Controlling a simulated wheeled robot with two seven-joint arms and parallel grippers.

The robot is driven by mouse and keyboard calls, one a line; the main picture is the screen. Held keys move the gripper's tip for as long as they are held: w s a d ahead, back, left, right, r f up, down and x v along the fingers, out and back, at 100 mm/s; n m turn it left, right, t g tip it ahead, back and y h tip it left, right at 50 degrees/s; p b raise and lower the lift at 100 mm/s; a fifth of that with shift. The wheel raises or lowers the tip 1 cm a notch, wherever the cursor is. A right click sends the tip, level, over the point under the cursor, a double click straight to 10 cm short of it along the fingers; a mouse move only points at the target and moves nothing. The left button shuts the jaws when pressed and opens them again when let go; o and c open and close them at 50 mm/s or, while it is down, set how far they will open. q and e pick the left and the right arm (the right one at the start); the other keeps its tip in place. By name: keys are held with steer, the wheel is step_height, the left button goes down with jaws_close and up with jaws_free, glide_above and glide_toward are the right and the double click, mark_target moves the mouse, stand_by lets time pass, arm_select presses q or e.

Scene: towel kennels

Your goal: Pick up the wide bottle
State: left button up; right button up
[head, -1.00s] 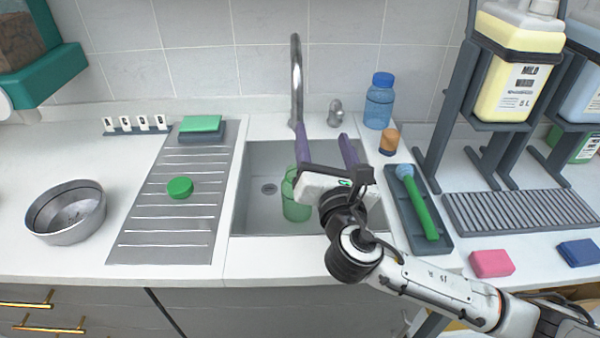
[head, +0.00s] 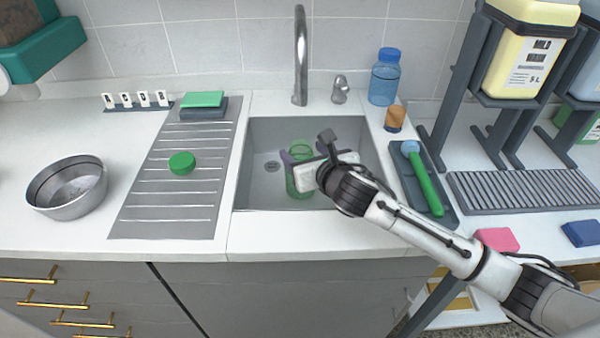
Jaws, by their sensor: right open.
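A clear green bottle (head: 300,182) stands in the grey sink (head: 258,200), partly hidden by my right gripper. My right gripper (head: 304,158) reaches down into the sink, open, with its purple fingers near the upper part of the green bottle. One finger shows at the bottle's left; the other is mostly hidden behind the gripper body. I cannot tell whether the fingers touch the bottle. A blue bottle (head: 384,82) with a blue cap stands upright behind the sink at the right. My left gripper is out of view.
A tap (head: 300,60) rises behind the sink. A tray (head: 442,208) with a green-handled brush (head: 425,180) lies right of the sink. A ribbed drainboard (head: 150,215) with a green disc (head: 182,163) and a metal bowl (head: 68,190) are at the left.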

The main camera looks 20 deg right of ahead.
mark_target(297, 147)
steer(key=shift+a+r+x, duration=0.1)
steer(key=shift+a+x, duration=0.05)
steer(key=shift+x, duration=1.15)
steer(key=shift+a+r+x, duration=0.1)
steer(key=shift+x, duration=1.25)
steer(key=c, duration=1.5)
